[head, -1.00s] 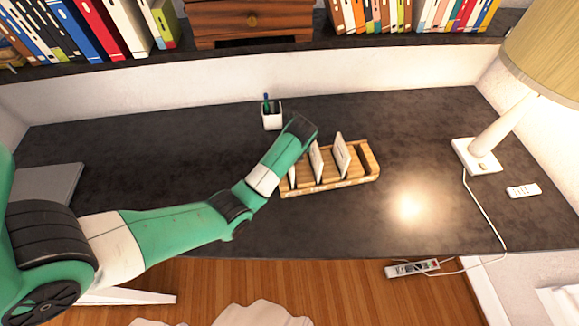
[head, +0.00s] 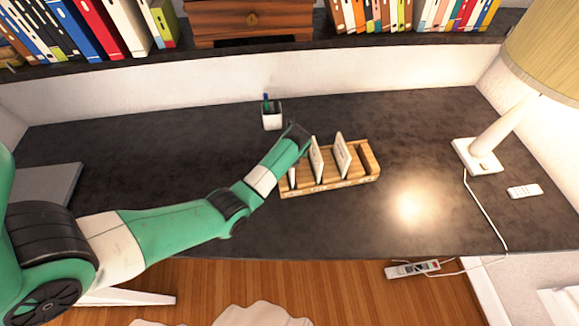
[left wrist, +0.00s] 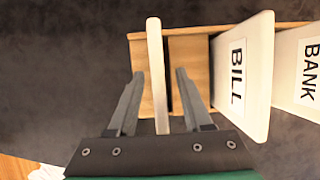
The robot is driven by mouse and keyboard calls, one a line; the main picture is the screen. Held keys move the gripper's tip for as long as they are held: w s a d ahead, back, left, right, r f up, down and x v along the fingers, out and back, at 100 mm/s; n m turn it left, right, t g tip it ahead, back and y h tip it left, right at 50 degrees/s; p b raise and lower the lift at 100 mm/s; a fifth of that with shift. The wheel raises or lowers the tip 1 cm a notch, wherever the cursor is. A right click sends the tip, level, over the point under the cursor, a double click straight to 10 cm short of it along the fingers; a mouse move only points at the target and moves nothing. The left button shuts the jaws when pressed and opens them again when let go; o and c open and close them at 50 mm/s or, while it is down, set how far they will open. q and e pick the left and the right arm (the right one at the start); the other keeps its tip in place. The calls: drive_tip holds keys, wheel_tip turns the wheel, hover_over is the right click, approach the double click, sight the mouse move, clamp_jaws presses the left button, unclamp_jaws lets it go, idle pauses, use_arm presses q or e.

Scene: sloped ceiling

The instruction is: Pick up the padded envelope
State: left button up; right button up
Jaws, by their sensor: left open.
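A wooden letter rack (head: 330,185) stands on the dark desk with several slots holding upright, cream envelopes. In the left wrist view, a thin pale upright item (left wrist: 155,70), seen edge-on at the rack's left end, lies between my fingers. Its face is hidden, so I cannot tell whether it is the padded envelope. My left gripper (left wrist: 157,85) is open, one finger on each side of it with gaps showing. In the head view, my left gripper (head: 297,136) is over the rack's left end. Envelopes marked BILL (left wrist: 242,75) and BANK (left wrist: 308,70) stand to the right.
A white pen cup (head: 272,117) stands just behind my gripper. A lamp (head: 485,150) and a remote (head: 524,191) are at the right, a grey flat object (head: 48,190) at the left. The desk in front of the rack is clear.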

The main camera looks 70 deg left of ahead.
use_arm(q)
drive_tip(key=shift+f, duration=0.2)
idle(0.3)
clamp_jaws()
